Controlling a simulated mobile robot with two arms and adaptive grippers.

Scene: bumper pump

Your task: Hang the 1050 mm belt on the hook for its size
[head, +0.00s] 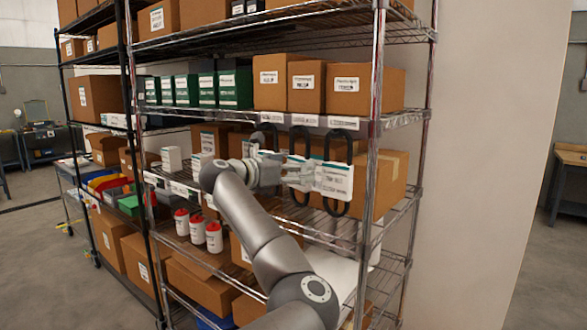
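Three black belt loops with white card sleeves hang in a row at the front of the rack: a left belt (270,128), a middle belt (301,132) and a right belt (341,204). The sleeve print is too small to read, so I cannot tell which is 1050 mm. Size tags sit on the shelf edge above them; the hooks are not clearly visible. One arm, apparently my left, reaches up from below. Its gripper (300,175) points right, at the middle belt's sleeve; I cannot tell whether it grips it. My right gripper is not in view.
The wire rack (376,85) holds cardboard boxes (351,90), green boxes (235,88) and white bottles with red caps (214,238). A rack post stands just right of the right belt. A pale wall (480,160) lies right of the rack.

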